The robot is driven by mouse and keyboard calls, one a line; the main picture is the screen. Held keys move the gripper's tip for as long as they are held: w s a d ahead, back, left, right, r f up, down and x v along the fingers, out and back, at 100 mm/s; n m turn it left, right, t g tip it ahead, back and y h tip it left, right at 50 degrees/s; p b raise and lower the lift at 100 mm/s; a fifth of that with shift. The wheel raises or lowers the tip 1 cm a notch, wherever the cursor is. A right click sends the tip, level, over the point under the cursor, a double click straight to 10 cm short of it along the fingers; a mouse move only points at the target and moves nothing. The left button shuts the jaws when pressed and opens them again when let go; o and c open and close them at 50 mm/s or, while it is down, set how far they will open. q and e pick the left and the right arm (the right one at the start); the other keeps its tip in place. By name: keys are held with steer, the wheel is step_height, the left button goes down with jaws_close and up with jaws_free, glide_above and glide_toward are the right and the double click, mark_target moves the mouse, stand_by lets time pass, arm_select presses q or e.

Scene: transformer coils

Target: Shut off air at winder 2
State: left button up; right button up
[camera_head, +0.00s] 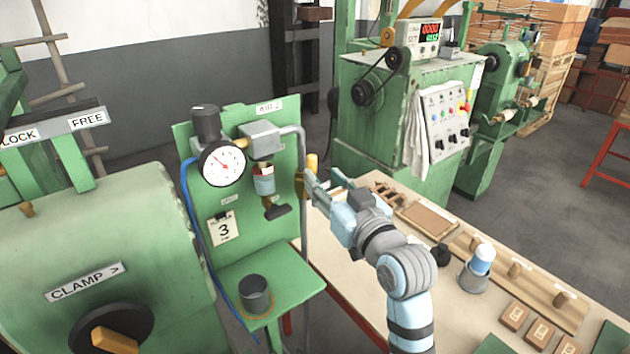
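The green air panel (234,144) stands left of centre with a label reading AIR 2 (269,107) at its top. A yellow valve handle (312,161) sits at the panel's right edge, upright beside the grey pipe (303,215). A round gauge (222,164) with a red needle and a regulator with a dark knob (206,122) are on the panel. My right gripper (322,180) is just below and right of the yellow handle, its fingers apart and apparently empty. Whether it touches the handle cannot be told. My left gripper is out of view.
A green machine with a CLAMP label (84,283) fills the lower left. A dark cup (254,294) stands on the panel's shelf. The workbench (362,295) on the right carries wooden parts and a white-blue bottle (480,261). A green winder (392,122) stands behind.

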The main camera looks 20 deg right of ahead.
mark_target(314, 167)
steer(key=w, duration=0.4)
steer(key=shift+w+a+r, duration=0.1)
steer(key=shift+w+a, duration=0.15)
steer(key=shift+a, duration=0.1)
jaws_close()
